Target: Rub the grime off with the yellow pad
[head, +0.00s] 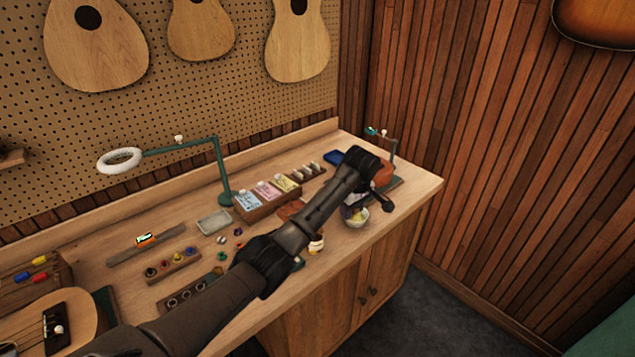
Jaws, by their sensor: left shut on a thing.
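My left arm reaches across the workbench from the lower left. Its gripper (354,201) is low over the right end of the bench, partly hidden by my wrist, and shut. A small patch of yellow, apparently the yellow pad (358,213), shows at its fingertips, right at a small pale round dish (347,222). I cannot tell whether the pad touches anything below. I cannot make out any grime; my arm covers part of the bench there. My right gripper is not in view.
A green lamp (222,170) with a white ring head stands at the back. A wooden box of colored packets (268,190), a grey tray (214,222) and small colored pots lie mid-bench. The bench ends at the right near the wood wall.

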